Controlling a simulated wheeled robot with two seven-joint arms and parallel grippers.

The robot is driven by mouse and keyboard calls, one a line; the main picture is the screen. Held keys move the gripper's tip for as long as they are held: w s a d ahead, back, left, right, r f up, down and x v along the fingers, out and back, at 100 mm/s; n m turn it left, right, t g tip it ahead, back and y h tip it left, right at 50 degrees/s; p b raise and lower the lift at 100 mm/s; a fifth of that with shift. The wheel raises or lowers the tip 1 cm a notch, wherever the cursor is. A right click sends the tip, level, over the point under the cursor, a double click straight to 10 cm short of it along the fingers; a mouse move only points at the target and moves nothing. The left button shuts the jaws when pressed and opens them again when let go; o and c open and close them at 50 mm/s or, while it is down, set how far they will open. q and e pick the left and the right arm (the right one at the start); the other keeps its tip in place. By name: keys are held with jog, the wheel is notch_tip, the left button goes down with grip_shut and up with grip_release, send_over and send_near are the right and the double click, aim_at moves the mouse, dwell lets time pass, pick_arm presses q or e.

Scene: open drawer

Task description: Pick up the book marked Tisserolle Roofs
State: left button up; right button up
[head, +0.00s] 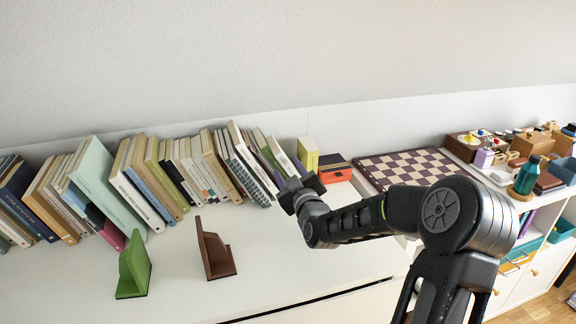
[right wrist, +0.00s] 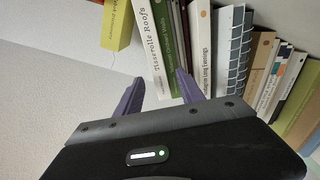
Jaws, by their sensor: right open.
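The book marked Tisserolle Roofs has a white spine with dark lettering; it shows in the right wrist view (right wrist: 153,50). In the head view it is the pale book (head: 283,156) at the right end of the leaning row. My right gripper (head: 300,190) is in front of that end of the row. In the right wrist view its two purple fingers (right wrist: 160,77) are apart, with the lower part of the white spine between them in the picture. The right finger overlaps the green book (right wrist: 178,45) beside it. I cannot tell if either finger touches. My left gripper is out of view.
A yellow-green book (head: 308,153) stands just right of the row, with an orange box (head: 336,174) beyond it. A checkered board (head: 408,168) lies further right. Green (head: 134,266) and brown (head: 214,252) bookends stand on the clear white front surface.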

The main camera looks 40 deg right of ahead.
aim_at(286, 164)
jog(key=x, duration=0.3)
jog(key=shift+w+d, duration=0.1)
jog(key=shift+w, duration=0.1)
jog(key=shift+c, duration=0.5)
grip_shut()
dwell(0.4)
